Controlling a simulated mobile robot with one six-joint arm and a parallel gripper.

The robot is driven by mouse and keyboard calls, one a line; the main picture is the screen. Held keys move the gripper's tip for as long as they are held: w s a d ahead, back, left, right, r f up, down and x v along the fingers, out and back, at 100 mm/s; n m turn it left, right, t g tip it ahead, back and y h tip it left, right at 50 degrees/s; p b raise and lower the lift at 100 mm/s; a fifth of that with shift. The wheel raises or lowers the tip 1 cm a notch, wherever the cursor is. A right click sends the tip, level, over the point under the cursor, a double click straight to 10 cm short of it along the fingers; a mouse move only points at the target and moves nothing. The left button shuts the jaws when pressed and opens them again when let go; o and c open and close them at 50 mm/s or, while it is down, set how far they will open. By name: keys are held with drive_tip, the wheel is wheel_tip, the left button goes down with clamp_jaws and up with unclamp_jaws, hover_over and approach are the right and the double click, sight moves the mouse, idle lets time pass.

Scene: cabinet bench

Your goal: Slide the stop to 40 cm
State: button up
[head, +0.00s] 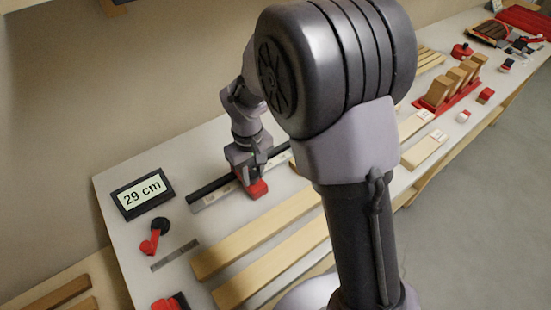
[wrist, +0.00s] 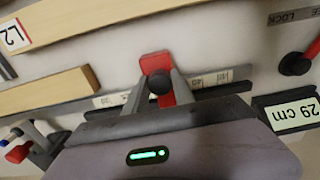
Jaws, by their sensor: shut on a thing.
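The red stop (head: 257,188) sits on the dark rail (head: 212,188) with a pale scale strip along it. In the wrist view the red stop (wrist: 155,64) shows between the fingers, with a black knob (wrist: 160,82) on it. My gripper (head: 250,178) is shut on the stop, reaching down from above; its fingers also show in the wrist view (wrist: 158,88). The display (head: 143,192) beside the rail's left end reads 29 cm. The scale marks (wrist: 210,80) are small and partly covered by my gripper.
A red lever with a black pivot (head: 155,237) stands below the display, beside a grey label plate (head: 176,255) marked LOCK in the wrist view. Wooden boards (head: 255,235) lie in front of the rail. Upright wooden blocks (head: 455,82) on a red base stand farther right.

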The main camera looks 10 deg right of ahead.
drive_tip(key=shift+s+a, duration=0.3)
drive_tip(key=shift+a, duration=0.4)
drive_tip(key=shift+s+a, duration=0.3)
drive_tip(key=shift+a, duration=0.4)
drive_tip(key=shift+s+a, duration=0.3)
drive_tip(key=shift+a, duration=0.5)
drive_tip(key=shift+s+a+b, duration=0.15)
drive_tip(key=shift+s+a, duration=0.25)
drive_tip(key=shift+a, duration=0.5)
drive_tip(key=shift+s+a+b, duration=0.15)
drive_tip(key=shift+s+a, duration=0.2)
drive_tip(key=shift+a, duration=0.5)
drive_tip(key=shift+s+a+b, duration=0.15)
drive_tip(key=shift+s+a, duration=0.25)
drive_tip(key=shift+a, duration=0.5)
drive_tip(key=o, duration=1)
wheel_tip(320, 180, up, 9)
drive_tip(key=p, duration=0.7)
